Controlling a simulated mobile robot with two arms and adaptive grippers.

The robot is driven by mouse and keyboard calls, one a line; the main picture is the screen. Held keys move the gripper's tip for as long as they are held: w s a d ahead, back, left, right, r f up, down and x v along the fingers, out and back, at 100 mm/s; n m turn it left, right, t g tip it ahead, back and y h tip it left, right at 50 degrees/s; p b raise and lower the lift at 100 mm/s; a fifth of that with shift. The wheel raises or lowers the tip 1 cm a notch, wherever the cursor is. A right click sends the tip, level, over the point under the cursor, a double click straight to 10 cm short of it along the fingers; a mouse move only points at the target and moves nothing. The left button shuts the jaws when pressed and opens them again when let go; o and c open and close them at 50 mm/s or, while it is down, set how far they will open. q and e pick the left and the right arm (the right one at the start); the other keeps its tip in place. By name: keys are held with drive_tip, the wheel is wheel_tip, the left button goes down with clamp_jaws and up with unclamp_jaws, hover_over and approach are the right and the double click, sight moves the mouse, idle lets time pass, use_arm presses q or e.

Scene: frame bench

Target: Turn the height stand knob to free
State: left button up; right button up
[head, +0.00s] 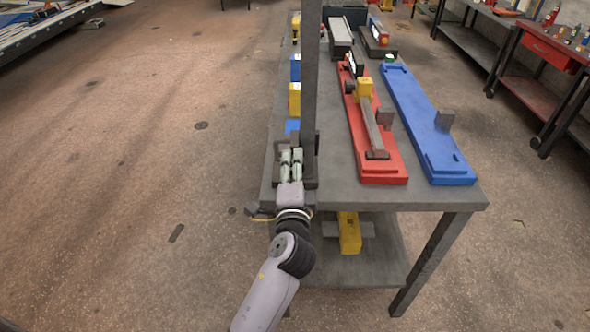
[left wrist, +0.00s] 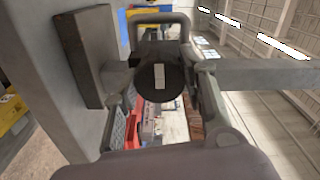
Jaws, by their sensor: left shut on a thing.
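The height stand is a tall dark grey post (head: 309,90) at the near left edge of the bench. My left gripper (head: 291,158) is at its lower part, on the left side. In the left wrist view the knob (left wrist: 158,88) is a round black disc with a pale upright mark on its face. My left gripper (left wrist: 162,98) has a finger on either side of the knob and is shut on it. The knob cannot be made out in the head view, behind the gripper. My right gripper is not in view.
The grey bench (head: 440,197) carries a red fixture (head: 385,174) and a blue fixture (head: 410,110) right of the post. Blue and yellow blocks (head: 295,98) stand behind the post. A yellow block (head: 349,233) lies on the lower shelf. The floor at left is clear.

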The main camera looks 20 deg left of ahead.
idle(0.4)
use_arm(q)
drive_tip(key=o, duration=1.2)
drive_tip(key=shift+c, duration=0.2)
drive_tip(key=v, duration=0.7)
drive_tip(key=shift+s, duration=0.25)
drive_tip(key=shift+d, duration=0.1)
